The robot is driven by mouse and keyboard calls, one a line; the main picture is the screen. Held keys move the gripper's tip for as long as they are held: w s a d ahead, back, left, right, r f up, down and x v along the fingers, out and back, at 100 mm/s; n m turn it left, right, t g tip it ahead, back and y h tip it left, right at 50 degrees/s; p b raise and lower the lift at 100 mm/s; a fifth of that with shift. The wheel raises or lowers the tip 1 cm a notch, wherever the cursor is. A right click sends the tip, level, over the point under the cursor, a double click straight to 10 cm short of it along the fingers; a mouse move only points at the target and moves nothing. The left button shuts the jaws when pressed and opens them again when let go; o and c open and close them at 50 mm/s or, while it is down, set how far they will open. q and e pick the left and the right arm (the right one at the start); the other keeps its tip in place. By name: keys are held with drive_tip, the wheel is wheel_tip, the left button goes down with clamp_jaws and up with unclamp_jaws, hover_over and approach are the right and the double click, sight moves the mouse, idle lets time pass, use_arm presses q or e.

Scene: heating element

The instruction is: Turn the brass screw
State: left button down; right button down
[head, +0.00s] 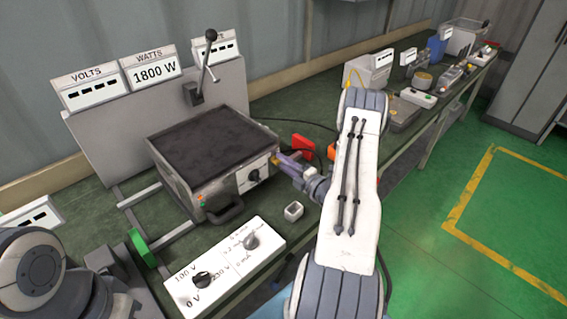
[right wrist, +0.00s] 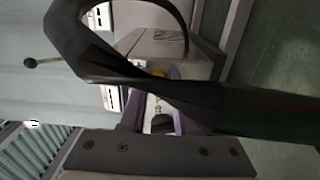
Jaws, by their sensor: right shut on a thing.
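The heating element is a box (head: 237,189) with a dark top plate (head: 208,142), standing on the bench. Its white front panel has a black knob (head: 254,176). My right gripper (head: 277,161) reaches the right end of this panel from the right, its purple fingers shut. The brass screw (right wrist: 159,74) shows as a small yellow spot by the fingertips in the right wrist view, and the fingers are closed on it. In the head view the screw is mostly hidden by the fingers. My left arm shows at the lower left; its gripper is not visible.
A white control box (head: 225,262) with two knobs lies in front. Behind stand meters reading VOLTS (head: 90,88) and 1800 W (head: 155,70), and a lever (head: 208,62). A red block (head: 302,147) and small white cup (head: 293,211) lie near my right gripper. A black cable crosses the wrist view.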

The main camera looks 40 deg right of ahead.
drive_tip(key=c, duration=0.8)
unclamp_jaws()
drive_tip(key=shift+c, duration=0.2)
drive_tip(key=s+b, duration=0.2)
drive_tip(key=s, duration=0.8)
drive_tip(key=shift+s+d, duration=0.3)
drive_tip(key=shift+d, duration=0.1)
